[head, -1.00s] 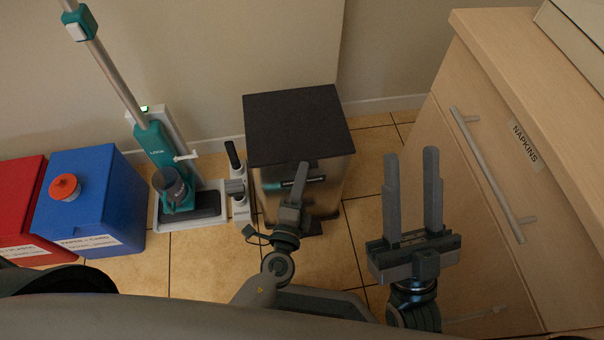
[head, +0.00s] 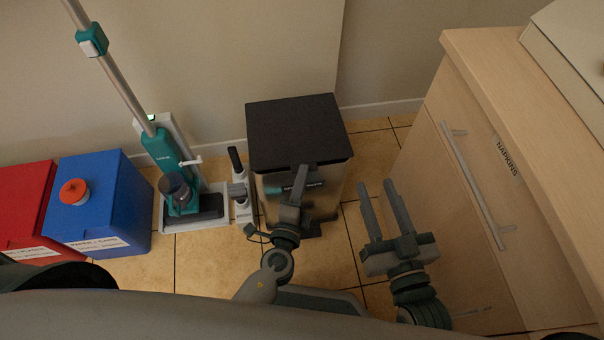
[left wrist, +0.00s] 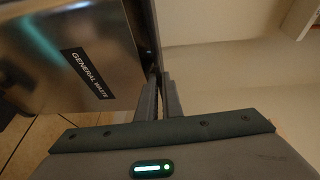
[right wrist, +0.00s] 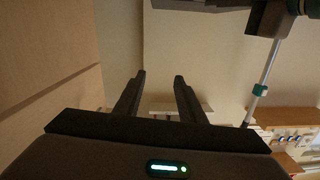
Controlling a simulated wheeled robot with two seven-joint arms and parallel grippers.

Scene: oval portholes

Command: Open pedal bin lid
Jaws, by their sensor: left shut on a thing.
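The pedal bin (head: 270,195) has a shiny steel body and stands against the wall. Its flat black lid (head: 293,128) lies over the top, level or nearly so. In the left wrist view the steel front bears a dark "GENERAL WASTE" label (left wrist: 86,73), and the lid's dark edge (left wrist: 145,32) runs down to my fingers. My left gripper (head: 301,170) is at the lid's front edge, its fingers (left wrist: 161,78) closed together on that edge; the exact contact is partly hidden. My right gripper (head: 375,184) is open and empty, right of the bin, before the cabinet.
A wooden cabinet (head: 472,190) with a bar handle and "NAPKINS" label stands at right. Left of the bin are a teal upright vacuum (head: 172,158) on a dock, a blue box (head: 110,205) and a red box (head: 22,200). Tiled floor shows between bin and cabinet.

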